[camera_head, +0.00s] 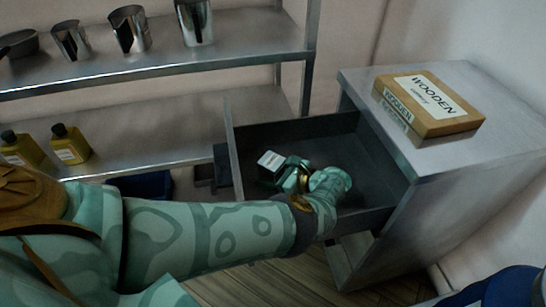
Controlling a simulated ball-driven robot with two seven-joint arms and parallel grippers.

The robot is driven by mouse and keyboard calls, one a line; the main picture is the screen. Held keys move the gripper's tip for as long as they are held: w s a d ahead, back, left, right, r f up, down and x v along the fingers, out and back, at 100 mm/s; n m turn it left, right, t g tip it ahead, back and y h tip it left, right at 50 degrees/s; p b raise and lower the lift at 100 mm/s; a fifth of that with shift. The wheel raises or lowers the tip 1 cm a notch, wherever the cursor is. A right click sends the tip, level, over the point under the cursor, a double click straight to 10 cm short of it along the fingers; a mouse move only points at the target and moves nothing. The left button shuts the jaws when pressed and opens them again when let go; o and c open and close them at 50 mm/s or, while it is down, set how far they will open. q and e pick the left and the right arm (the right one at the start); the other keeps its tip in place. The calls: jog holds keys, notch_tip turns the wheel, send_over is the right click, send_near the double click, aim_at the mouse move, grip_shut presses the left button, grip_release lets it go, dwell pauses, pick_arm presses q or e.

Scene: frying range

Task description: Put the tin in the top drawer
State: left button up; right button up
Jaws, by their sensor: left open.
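The top drawer (385,172) of the metal cabinet on the right is pulled out, and its dark inside shows. A small box-shaped thing with a pale labelled top, which looks like the tin (271,161), is inside the drawer outline, toward its left end. My left arm reaches in from the lower left over the drawer's front side. My left gripper (290,174) is open, just right of the tin and close to it; I cannot tell whether they touch. The tin's lower part is in shadow. My right gripper is not in view.
Metal shelves (200,113) at the left hold several metal cups and two yellow bottles (70,145). The drawer floor right of my gripper looks clear.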

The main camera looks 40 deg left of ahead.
aim_at(280, 175)
pick_arm(q)
jog(key=v, duration=0.7)
jog(key=shift+d+r+p, duration=0.2)
jog(key=shift+d+p, duration=0.1)
jog(key=shift+p, duration=0.1)
